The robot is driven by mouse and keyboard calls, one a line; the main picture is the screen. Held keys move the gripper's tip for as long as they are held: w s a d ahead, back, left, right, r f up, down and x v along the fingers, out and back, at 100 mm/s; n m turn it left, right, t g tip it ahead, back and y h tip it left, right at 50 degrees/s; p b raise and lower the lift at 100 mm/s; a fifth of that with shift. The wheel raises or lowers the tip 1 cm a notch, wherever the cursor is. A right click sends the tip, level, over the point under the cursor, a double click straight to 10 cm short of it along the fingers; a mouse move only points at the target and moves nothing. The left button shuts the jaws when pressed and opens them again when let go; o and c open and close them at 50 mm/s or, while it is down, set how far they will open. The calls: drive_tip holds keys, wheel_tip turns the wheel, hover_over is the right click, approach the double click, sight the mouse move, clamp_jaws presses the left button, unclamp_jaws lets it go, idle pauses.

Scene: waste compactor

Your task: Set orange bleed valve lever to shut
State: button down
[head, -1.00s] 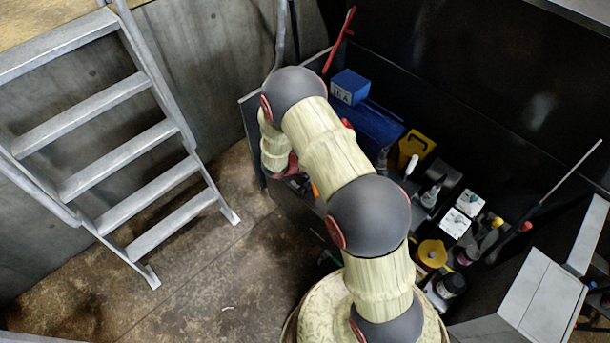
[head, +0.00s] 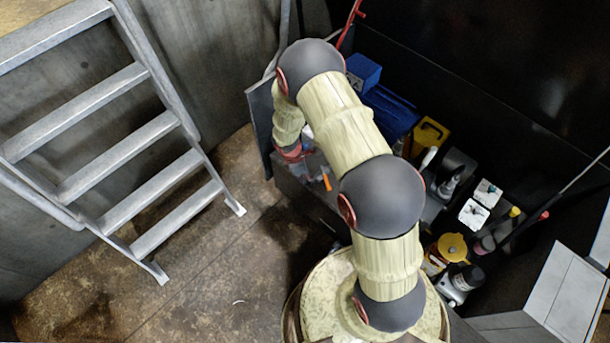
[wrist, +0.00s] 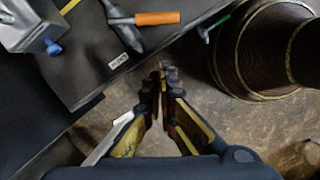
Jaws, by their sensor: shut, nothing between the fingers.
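The orange lever (wrist: 157,18) shows near the top of the wrist view. It lies nearly level in the picture, its free end to the right and its left end at a grey metal fitting (wrist: 122,22) by a dark bench edge. It is a small orange strip (head: 327,182) in the head view, just right of my wrist. My gripper (wrist: 162,78) is shut and empty, its fingertips below the lever in the wrist view and apart from it in the picture. The fingers are not clearly visible in the head view.
A green-handled part (wrist: 205,33) is right of the lever. The dark bench (wrist: 75,75) carries a small label. Blue boxes (head: 388,112), bottles and a yellow container (head: 450,248) stand on the right. A metal ladder (head: 120,150) stands left over open brown floor.

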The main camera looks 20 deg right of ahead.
drive_tip(key=d+f+b, duration=0.1)
drive_tip(key=f, duration=0.1)
drive_tip(key=d+f+b, duration=0.1)
drive_tip(key=d+f, duration=0.1)
drive_tip(key=s+d+f+b, duration=0.1)
drive_tip(key=d+f, duration=0.1)
drive_tip(key=shift+d, duration=0.1)
idle(0.5)
drive_tip(key=shift+s+d+n, duration=0.1)
drive_tip(key=shift+d+n, duration=0.1)
drive_tip(key=shift+n, duration=0.2)
